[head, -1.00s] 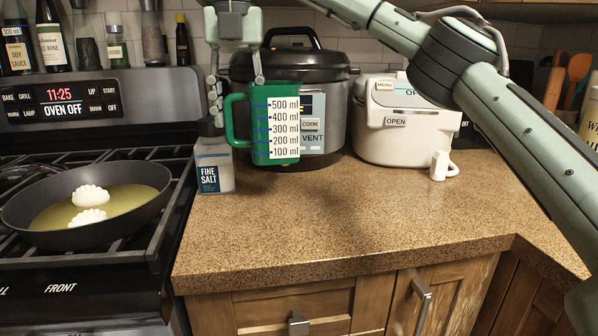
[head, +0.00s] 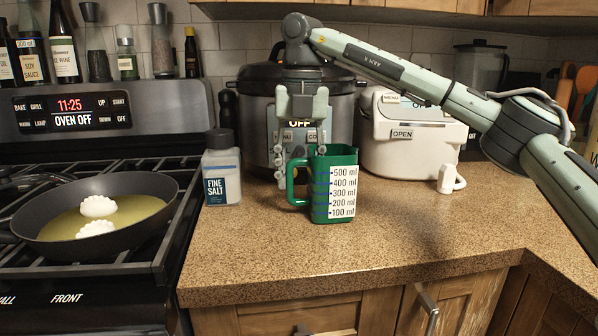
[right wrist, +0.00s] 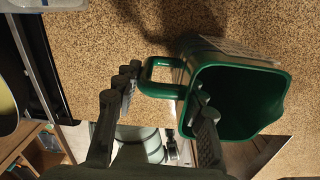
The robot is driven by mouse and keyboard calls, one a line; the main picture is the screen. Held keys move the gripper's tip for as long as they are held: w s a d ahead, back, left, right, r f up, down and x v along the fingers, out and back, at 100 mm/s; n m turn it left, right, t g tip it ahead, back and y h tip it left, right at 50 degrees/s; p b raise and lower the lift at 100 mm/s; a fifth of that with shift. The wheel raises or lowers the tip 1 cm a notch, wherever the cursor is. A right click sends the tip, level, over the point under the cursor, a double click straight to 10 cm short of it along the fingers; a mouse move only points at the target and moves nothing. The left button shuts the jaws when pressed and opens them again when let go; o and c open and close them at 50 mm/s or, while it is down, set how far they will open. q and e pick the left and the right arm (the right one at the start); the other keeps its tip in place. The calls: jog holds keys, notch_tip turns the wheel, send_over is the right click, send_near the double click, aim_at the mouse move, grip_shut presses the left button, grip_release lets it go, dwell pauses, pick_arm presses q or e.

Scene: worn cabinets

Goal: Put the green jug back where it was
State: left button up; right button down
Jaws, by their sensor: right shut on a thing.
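The green jug (head: 303,197) is upright at the middle of the counter in the head view, its white measuring scale facing me and its handle to the left. My right gripper (head: 301,145) reaches down to it from above and is shut on its handle side. In the right wrist view the jug (right wrist: 268,112) shows its open top, with one finger left of the handle and the other at the jug's near wall; the right gripper (right wrist: 163,90) straddles the handle. I cannot tell whether the jug's base touches the counter. My left gripper is not in view.
The fine salt bottle (head: 221,167) stands left of the jug. A dark pressure cooker (head: 345,112) and a white rice cooker (head: 400,150) stand behind. A pan (head: 60,230) sits on the stove at left. The counter (head: 400,235) is clear in front and to the right.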

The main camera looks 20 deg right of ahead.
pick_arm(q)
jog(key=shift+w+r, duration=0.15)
pick_arm(e)
jog(key=shift+f, duration=0.1)
jog(key=c, duration=0.9)
grip_release()
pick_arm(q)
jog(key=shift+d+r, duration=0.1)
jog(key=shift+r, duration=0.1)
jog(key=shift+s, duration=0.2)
pick_arm(e)
jog(key=shift+r, duration=0.35)
notch_tip(320, 180, up, 11)
jog(key=shift+s+f, duration=0.15)
jog(key=shift+r, duration=0.45)
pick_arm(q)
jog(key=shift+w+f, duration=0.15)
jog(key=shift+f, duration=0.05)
